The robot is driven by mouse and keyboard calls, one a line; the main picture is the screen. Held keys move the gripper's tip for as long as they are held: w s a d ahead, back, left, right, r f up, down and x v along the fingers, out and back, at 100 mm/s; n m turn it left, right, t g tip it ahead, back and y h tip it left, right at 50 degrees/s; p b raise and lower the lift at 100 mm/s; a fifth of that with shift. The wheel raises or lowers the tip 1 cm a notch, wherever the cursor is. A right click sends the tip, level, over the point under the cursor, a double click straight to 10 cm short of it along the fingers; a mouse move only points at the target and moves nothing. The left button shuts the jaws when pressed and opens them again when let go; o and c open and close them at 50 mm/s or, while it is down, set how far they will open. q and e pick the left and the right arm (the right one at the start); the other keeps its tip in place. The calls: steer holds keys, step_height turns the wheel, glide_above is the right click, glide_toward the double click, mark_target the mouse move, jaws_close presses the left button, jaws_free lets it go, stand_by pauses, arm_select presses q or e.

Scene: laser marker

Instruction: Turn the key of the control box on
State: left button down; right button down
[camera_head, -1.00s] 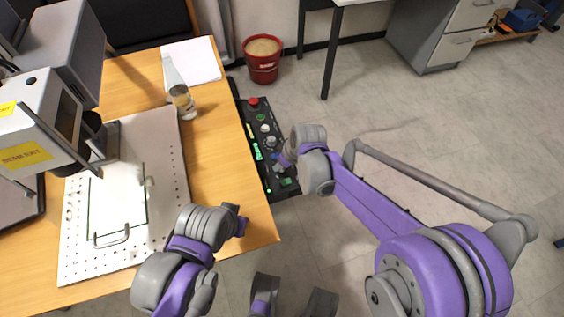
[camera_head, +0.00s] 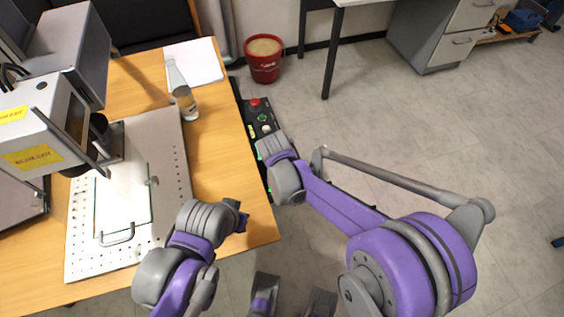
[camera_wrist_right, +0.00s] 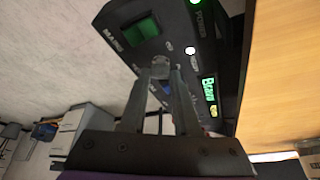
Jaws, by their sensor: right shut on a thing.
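The black control box (camera_head: 244,103) runs along the right edge of the table, with a red button (camera_head: 254,102) and a green light (camera_head: 262,117) at its far end. In the right wrist view its panel (camera_wrist_right: 172,20) shows a green-lit power light, a green display and a dark green square. My right gripper (camera_wrist_right: 167,72) is shut on a small grey key (camera_wrist_right: 160,66) at the panel. In the head view my right wrist hides the key and the middle of the box. My left arm is by the table's near edge; its fingers cannot be made out.
A marking machine (camera_head: 45,130) with a perforated plate (camera_head: 165,165) stands on the table (camera_head: 225,150). A glass bottle (camera_head: 185,102) stands near the box's far end. A red bucket (camera_head: 264,64) is on the floor behind. Floor on the right is open.

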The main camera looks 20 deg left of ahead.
arm_select(q)
steer(key=shift+r, duration=0.35)
arm_select(e)
steer(key=shift+m+h, duration=0.6)
steer(key=shift+m, duration=0.9)
steer(key=c, duration=0.6)
jaws_free()
steer(key=shift+c, duration=0.2)
arm_select(q)
steer(key=shift+r+p, duration=0.8)
steer(key=shift+p, duration=0.2)
arm_select(e)
steer(key=v, duration=1)
steer(key=shift+r, duration=0.4)
steer(key=shift+s+a, duration=0.1)
